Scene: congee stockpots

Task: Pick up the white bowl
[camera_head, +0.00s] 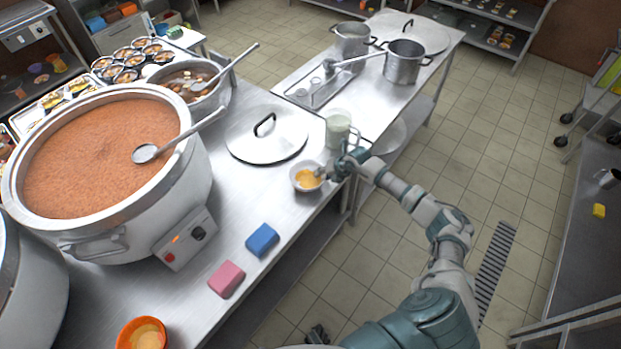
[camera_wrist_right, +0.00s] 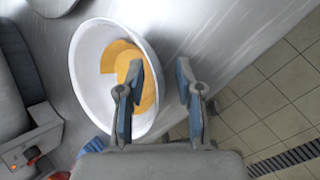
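The white bowl (camera_head: 298,184) stands on the steel counter near its right edge and holds orange-yellow contents. In the right wrist view the bowl (camera_wrist_right: 88,75) fills the left middle. My right gripper (camera_head: 324,172) is at the bowl's right side. In the wrist view its fingers (camera_wrist_right: 160,90) are apart: one overlaps the bowl's inside, the other is outside the rim. Nothing is visibly clamped, and I cannot tell whether a finger touches the bowl. My left gripper is not in view.
A pot lid (camera_head: 268,140) lies behind the bowl and a pale green mug (camera_head: 337,130) stands close to my gripper. A large stockpot (camera_head: 190,170) fills the left. Blue (camera_head: 262,240) and pink (camera_head: 226,279) blocks and an orange bowl (camera_head: 122,335) lie nearer.

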